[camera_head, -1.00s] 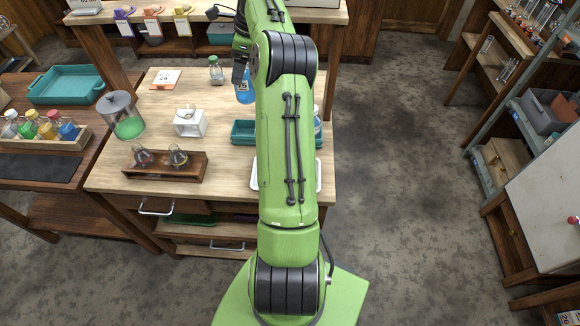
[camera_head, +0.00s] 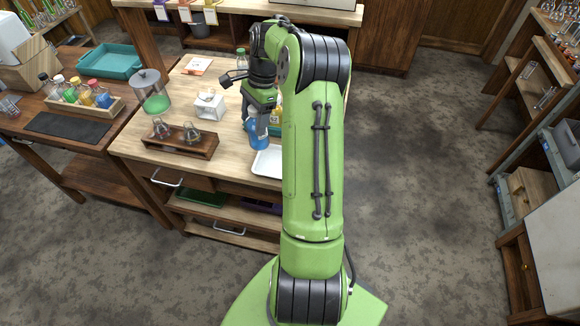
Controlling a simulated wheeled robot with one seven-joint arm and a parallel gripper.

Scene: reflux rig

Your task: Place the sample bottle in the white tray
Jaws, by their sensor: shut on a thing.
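My gripper (camera_head: 258,116) points down over the near right part of the wooden workbench and is shut on a bottle with blue contents (camera_head: 259,137), which I take for the sample bottle. The bottle is upright, just over or beside the far left edge of the white tray (camera_head: 266,164). I cannot tell whether its base touches anything. The white tray lies at the bench's front edge, and my arm hides its right part.
A wooden rack with two flasks (camera_head: 182,146) and a small white stand (camera_head: 209,104) are left of the bottle. A green-capped bottle (camera_head: 241,60) stands farther back. A yellow-labelled bottle (camera_head: 277,104) is partly hidden behind my gripper. Bare bench lies between.

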